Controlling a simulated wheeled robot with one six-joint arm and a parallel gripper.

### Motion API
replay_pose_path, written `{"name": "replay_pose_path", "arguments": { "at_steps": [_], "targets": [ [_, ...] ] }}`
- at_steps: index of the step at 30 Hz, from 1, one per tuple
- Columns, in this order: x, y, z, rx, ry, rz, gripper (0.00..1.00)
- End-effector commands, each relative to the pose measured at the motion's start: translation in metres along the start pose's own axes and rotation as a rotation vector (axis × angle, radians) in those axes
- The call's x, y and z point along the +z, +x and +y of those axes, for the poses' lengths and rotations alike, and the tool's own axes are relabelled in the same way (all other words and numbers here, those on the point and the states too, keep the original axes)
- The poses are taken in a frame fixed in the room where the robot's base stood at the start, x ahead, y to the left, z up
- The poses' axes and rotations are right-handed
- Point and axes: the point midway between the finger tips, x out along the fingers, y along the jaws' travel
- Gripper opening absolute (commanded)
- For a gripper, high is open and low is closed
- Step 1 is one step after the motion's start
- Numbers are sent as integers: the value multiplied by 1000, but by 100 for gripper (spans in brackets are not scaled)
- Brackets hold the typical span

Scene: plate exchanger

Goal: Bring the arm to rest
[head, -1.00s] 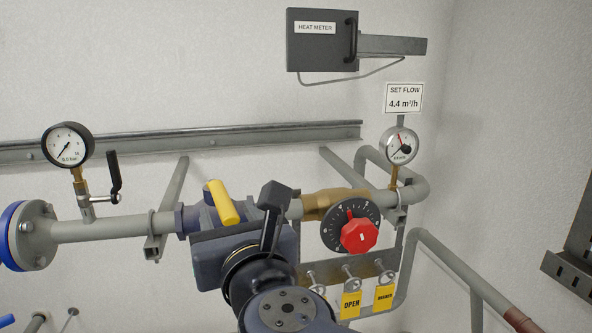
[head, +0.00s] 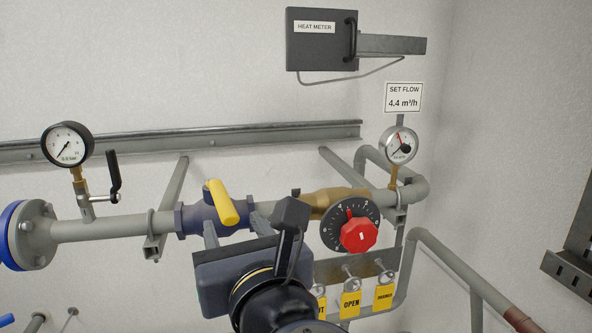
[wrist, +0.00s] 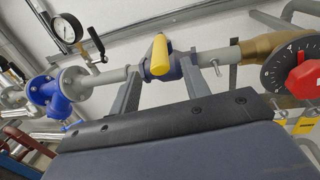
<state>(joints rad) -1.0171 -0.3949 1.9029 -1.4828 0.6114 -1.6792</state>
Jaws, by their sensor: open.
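My gripper (head: 234,228) is open and empty, seen from behind in the head view, low in front of the pipe. Its two grey fingers point toward the blue valve body (head: 196,218). The valve's yellow handle (head: 221,202) is tilted and stands above and between the fingers. In the wrist view the fingers (wrist: 158,82) show on either side of the yellow handle (wrist: 160,55), with nothing between them in their grasp. The depth gap between fingertips and valve is hard to tell.
To the right are a red knob (head: 359,235) on a black dial and a flow gauge (head: 399,146). Yellow tags (head: 351,305) hang below, near my wrist. A pressure gauge (head: 67,145) stands at left. The heat meter (head: 322,40) is on the wall above. Lower left is mostly clear.

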Motion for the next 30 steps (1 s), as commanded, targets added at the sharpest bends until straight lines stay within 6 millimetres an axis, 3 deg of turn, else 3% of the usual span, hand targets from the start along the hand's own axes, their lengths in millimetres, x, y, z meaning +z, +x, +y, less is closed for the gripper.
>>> {"name": "replay_pose_path", "arguments": {
  "at_steps": [13, 30],
  "targets": [
    [-1, 72, -1, -3, -1, 4, 45],
    [-1, 69, 0, -61, 1, 2, 45]
  ]
}}
